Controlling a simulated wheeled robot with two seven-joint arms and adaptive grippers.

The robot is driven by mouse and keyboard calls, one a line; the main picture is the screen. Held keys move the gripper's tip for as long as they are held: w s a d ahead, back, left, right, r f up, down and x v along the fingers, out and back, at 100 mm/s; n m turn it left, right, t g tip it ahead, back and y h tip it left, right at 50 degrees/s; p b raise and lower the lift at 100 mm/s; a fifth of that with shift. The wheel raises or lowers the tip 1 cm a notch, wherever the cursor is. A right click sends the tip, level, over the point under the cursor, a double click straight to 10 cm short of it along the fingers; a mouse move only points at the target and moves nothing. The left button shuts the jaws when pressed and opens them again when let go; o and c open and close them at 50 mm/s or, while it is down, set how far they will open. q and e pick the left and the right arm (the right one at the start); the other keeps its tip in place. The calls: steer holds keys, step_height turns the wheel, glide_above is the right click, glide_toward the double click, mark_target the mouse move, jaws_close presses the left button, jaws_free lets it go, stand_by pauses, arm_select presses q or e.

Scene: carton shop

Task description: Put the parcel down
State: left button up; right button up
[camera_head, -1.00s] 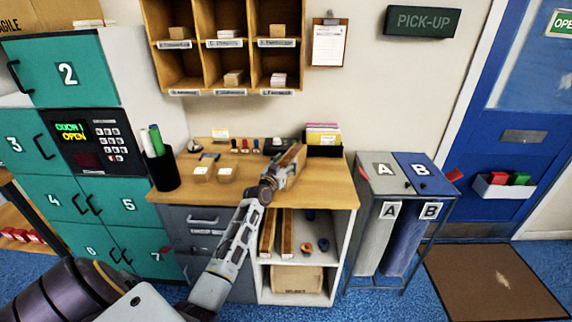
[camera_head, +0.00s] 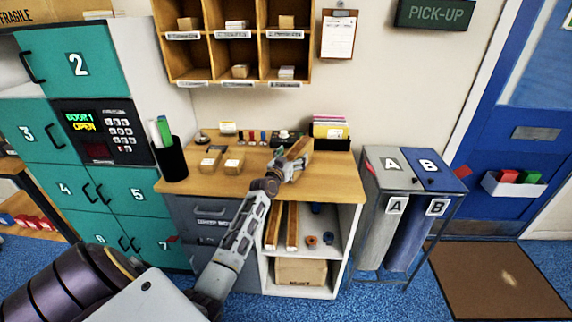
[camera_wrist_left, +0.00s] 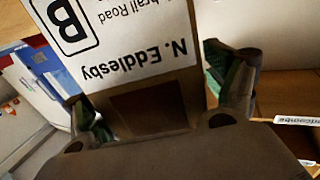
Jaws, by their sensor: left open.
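The parcel (camera_wrist_left: 150,65) is a brown box with a white label reading "N. Eddlesby" and a large B, upside down in the left wrist view. In the head view a brown part of it (camera_head: 297,149) shows above the desk's right half. My left gripper (camera_wrist_left: 165,100) is open, with one finger on each side of the parcel. In the head view the left gripper (camera_head: 291,163) partly hides the parcel. I cannot tell whether its underside touches the wooden desk (camera_head: 330,182). My right gripper is not in view.
Two small boxes (camera_head: 233,162), a pen cup (camera_head: 171,160) and a file tray (camera_head: 331,132) stand on the desk. Bins A (camera_head: 385,165) and B (camera_head: 428,170) stand to the right. Teal lockers (camera_head: 65,140) stand to the left. Pigeonholes (camera_head: 233,60) hang above.

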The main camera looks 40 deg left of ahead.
arm_select(q)
steer(key=s+d, duration=0.2)
steer(key=s, duration=1)
stand_by(0.6)
stand_by(0.5)
